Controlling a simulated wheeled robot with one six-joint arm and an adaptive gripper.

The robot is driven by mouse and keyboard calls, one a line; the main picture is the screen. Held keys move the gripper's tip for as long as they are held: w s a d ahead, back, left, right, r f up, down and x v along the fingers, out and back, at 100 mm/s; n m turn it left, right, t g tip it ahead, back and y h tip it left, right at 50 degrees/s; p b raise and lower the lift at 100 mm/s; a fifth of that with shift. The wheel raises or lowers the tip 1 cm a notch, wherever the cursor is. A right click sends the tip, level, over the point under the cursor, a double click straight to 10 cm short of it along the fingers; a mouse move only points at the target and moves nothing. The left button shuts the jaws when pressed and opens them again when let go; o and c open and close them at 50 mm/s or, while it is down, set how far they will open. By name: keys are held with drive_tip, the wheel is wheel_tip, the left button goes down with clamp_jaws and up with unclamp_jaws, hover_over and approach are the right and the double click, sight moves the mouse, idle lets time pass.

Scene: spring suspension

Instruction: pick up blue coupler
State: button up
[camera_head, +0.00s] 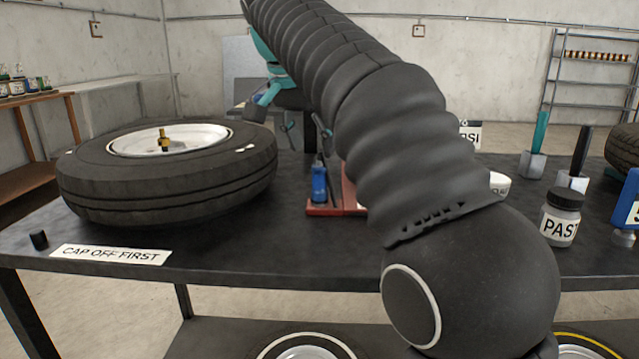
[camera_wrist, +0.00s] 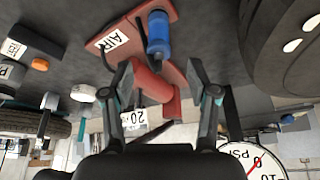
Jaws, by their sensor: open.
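The blue coupler (camera_head: 319,183) stands upright on a red base on the table, left of my arm in the head view. In the wrist view, which is upside down, the blue coupler (camera_wrist: 158,35) shows near the top, on the red base (camera_wrist: 125,38) with its "AIR" label. My gripper (camera_wrist: 160,68) is open and empty, its fingers apart, with the coupler beyond the fingertips. A red cylinder (camera_wrist: 152,83) shows between the fingers, apparently behind them. In the head view my arm hides much of the base.
A large tyre (camera_head: 165,185) lies at the left of the table. A black cap (camera_head: 39,240) and a "CAP OFF FIRST" label (camera_head: 110,254) are at the front left. A paste jar (camera_head: 561,218) stands right. A pressure gauge (camera_wrist: 255,165) shows in the wrist view.

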sight(320, 165)
drive_tip(key=x, duration=0.2)
drive_tip(key=shift+w+f, duration=0.1)
drive_tip(key=shift+f, duration=0.25)
drive_tip(key=shift+d+b+x, duration=0.1)
drive_tip(key=shift+b+x, duration=0.15)
drive_tip(key=shift+x, duration=1.15)
drive_tip(key=shift+d+b+x, duration=0.15)
drive_tip(key=shift+b+x, duration=0.1)
drive_tip(key=shift+x, duration=1.15)
drive_tip(key=shift+w+r, duration=0.1)
drive_tip(key=shift+r, duration=0.05)
clamp_jaws()
